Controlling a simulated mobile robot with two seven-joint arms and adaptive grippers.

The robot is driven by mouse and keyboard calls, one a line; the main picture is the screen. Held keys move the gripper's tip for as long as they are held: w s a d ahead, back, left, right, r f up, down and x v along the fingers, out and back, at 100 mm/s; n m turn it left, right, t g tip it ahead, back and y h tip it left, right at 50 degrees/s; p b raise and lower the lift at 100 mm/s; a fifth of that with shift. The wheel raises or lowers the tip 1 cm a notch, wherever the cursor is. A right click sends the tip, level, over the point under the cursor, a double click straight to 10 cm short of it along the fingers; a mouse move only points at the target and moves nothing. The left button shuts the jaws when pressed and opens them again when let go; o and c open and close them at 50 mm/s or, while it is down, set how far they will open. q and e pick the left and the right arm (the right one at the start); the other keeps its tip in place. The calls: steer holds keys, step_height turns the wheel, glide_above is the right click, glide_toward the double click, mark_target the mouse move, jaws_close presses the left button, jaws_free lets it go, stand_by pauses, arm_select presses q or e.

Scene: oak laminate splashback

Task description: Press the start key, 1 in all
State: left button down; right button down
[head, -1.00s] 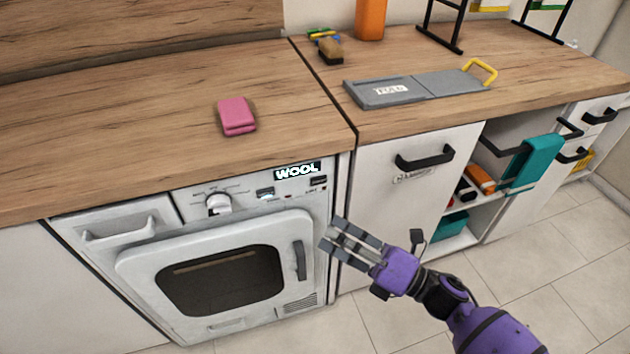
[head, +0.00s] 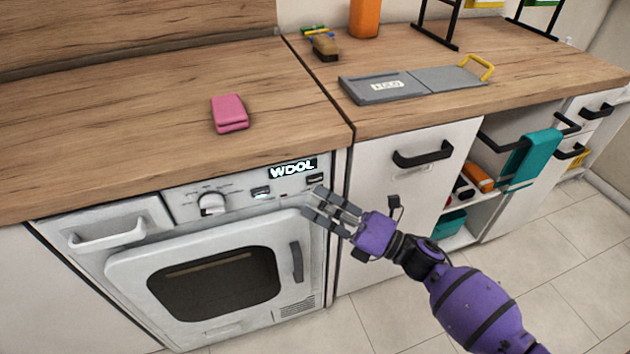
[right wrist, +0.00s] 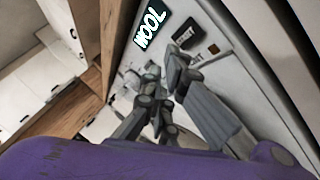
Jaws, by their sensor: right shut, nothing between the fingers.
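The washing machine (head: 215,275) stands under the counter with its door shut. Its control panel (head: 235,196) carries a round knob (head: 211,203), a lit display (head: 292,168) reading "WOOL", a small key with a pale lit strip (head: 261,192) and a dark key (head: 315,179) below the display's right end. I cannot read which key is start. My right gripper (head: 311,203) is shut and empty, its fingertips just below the dark key, in front of the panel. In the right wrist view the fingertips (right wrist: 170,68) point at the panel near dark keys (right wrist: 187,30); contact cannot be told. My left gripper is not in view.
A pink folded cloth (head: 230,113) lies on the wooden counter (head: 120,130). A grey board (head: 415,84) with a yellow handle, a brush (head: 326,46) and an orange container (head: 365,17) are farther right. A drawer handle (head: 422,154) juts out right of the machine.

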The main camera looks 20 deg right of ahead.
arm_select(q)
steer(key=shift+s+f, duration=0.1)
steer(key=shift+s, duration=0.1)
arm_select(e)
steer(key=shift+w, duration=0.25)
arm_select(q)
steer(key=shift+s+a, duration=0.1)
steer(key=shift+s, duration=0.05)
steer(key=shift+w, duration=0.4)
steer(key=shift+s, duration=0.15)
arm_select(e)
steer(key=shift+w, duration=0.1)
stand_by(0.3)
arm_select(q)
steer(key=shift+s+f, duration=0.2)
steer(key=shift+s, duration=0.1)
arm_select(e)
steer(key=shift+w, duration=0.3)
